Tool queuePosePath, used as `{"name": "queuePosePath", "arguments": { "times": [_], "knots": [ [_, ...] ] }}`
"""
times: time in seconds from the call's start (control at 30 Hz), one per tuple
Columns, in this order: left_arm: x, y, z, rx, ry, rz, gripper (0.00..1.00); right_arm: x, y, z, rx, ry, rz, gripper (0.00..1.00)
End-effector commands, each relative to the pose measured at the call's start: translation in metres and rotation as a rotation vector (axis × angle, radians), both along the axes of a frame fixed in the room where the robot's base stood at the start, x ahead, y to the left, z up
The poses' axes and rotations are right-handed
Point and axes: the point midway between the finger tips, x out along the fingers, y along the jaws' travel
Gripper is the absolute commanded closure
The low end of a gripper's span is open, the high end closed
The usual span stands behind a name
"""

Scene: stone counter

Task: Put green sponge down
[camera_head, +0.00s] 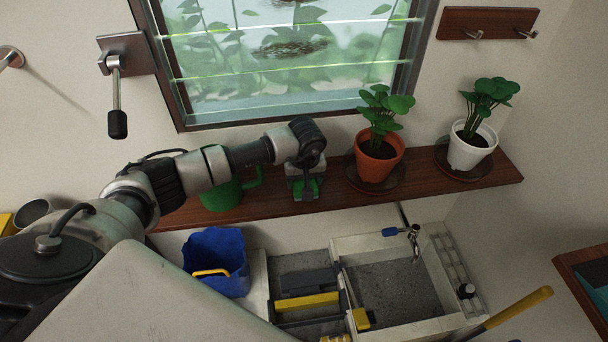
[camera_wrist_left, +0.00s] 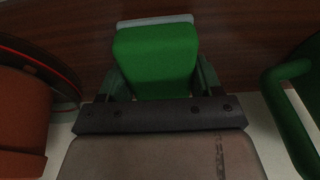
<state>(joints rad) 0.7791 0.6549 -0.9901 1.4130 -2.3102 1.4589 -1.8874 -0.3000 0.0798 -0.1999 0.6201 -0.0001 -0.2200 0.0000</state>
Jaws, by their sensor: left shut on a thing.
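My left gripper (camera_head: 305,188) reaches in from the left over the wooden shelf (camera_head: 275,205) below the window. In the left wrist view its two fingers (camera_wrist_left: 160,90) are shut on the green sponge (camera_wrist_left: 156,60), which has a pale layer along its far edge. The sponge is at the shelf, with dark wood behind it; I cannot tell whether it touches the wood. In the head view only small green parts of the sponge show at the fingers. My right gripper is not in view.
A terracotta pot (camera_head: 378,168) stands right of my left gripper, a green watering can (camera_head: 222,192) left of it. A white pot (camera_head: 468,154) stands further right. Below are a blue bucket (camera_head: 216,262) and a sink (camera_head: 400,290) with a tap (camera_head: 413,240).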

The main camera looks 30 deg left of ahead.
Motion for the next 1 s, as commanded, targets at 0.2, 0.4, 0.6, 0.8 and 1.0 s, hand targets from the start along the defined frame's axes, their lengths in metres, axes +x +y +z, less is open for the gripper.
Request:
{"name": "queuePosePath", "arguments": {
  "times": [0.2,0.4,0.6,0.8,1.0],
  "knots": [
    [0.0004,-0.0003,-0.0056,0.000,-0.003,0.000,0.61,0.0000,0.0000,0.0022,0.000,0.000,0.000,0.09],
    [0.0003,-0.0003,-0.0091,0.001,-0.002,-0.001,0.61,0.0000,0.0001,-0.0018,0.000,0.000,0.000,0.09],
    [0.0001,-0.0004,-0.0083,0.000,-0.001,0.000,0.12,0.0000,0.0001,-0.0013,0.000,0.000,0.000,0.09],
    [0.0002,-0.0004,-0.0082,0.000,-0.001,0.000,0.09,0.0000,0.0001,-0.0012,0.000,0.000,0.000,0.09],
    [0.0004,-0.0005,-0.0021,0.000,-0.003,0.000,0.09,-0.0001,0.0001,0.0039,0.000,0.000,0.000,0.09]
  ]
}}
